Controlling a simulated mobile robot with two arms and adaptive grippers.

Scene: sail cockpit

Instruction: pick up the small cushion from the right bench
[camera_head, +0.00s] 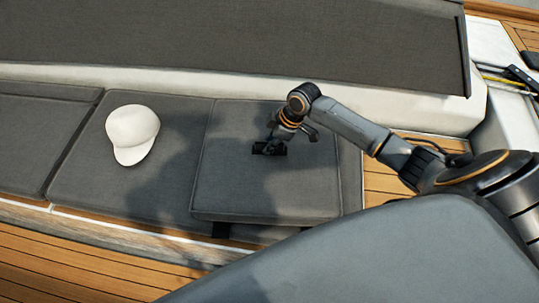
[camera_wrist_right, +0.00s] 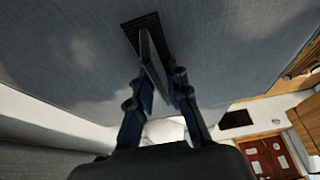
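The small cushion (camera_head: 235,165) is a grey square pad on the right part of the grey bench, near its front edge. A dark block with an upright tab stands at the middle of its top. My right gripper (camera_head: 275,143) is over the cushion's middle, at this tab. In the right wrist view, the cushion's grey face (camera_wrist_right: 80,60) fills the upper part. There my right gripper's fingers (camera_wrist_right: 162,88) are close together, one on each side of the tab, and appear shut on it. I cannot tell if the cushion is lifted. My left gripper is not in view.
A white cap (camera_head: 132,134) lies on the bench cushion (camera_head: 85,185) left of the small cushion. A grey backrest (camera_head: 230,40) rises behind the bench. The wooden deck (camera_head: 60,270) in front is clear. A grey surface (camera_head: 360,255) covers the lower right.

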